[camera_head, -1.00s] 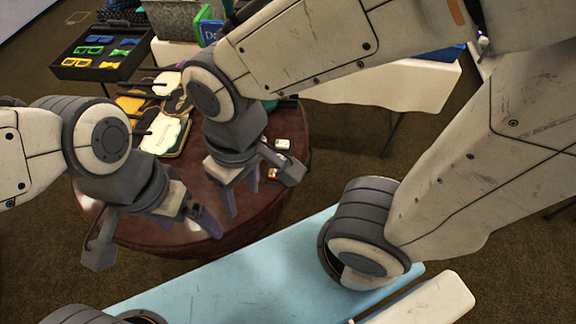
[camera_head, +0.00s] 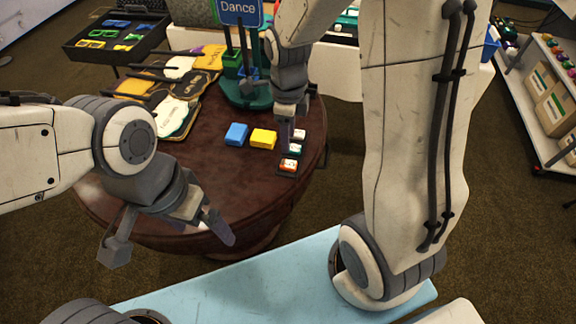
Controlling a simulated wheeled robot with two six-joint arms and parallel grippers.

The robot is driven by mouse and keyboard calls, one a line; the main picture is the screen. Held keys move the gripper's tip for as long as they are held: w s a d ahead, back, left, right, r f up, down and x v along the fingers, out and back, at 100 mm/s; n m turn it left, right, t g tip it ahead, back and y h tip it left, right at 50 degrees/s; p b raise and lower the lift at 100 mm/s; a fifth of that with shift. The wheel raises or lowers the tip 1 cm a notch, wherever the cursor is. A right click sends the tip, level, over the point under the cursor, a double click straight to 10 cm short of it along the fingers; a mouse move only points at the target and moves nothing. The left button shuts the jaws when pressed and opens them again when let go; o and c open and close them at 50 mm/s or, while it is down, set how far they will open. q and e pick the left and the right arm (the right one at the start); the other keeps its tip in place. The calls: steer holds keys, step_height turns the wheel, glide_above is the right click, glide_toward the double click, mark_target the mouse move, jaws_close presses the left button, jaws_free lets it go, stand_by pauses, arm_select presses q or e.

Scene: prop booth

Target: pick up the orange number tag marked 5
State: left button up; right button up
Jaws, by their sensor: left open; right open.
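The orange number tag (camera_head: 289,165) lies on a dark strip near the right edge of the round wooden table (camera_head: 190,215). Its number is too small to read. Two white-topped tags (camera_head: 299,135) lie on the same strip just behind it. My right gripper (camera_head: 284,143) is open and points down just behind and slightly left of the orange tag, apart from it in the picture. Its fingers are seen nearly edge-on and partly cover the tags' left side. My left gripper (camera_head: 212,222) is open and empty over the table's front edge.
Blue (camera_head: 236,134) and yellow (camera_head: 263,138) blocks lie left of the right gripper. A blue "Dance" sign (camera_head: 240,12) on a green stand rises behind them. Several paddle-like signs (camera_head: 172,117) lie at the table's left. The table's front middle is clear.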

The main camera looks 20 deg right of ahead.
mark_target(289, 163)
steer(key=f+b, duration=0.1)
steer(key=f, duration=0.8)
steer(key=shift+s+f, duration=0.1)
steer(key=shift+s, duration=0.1)
jaws_close()
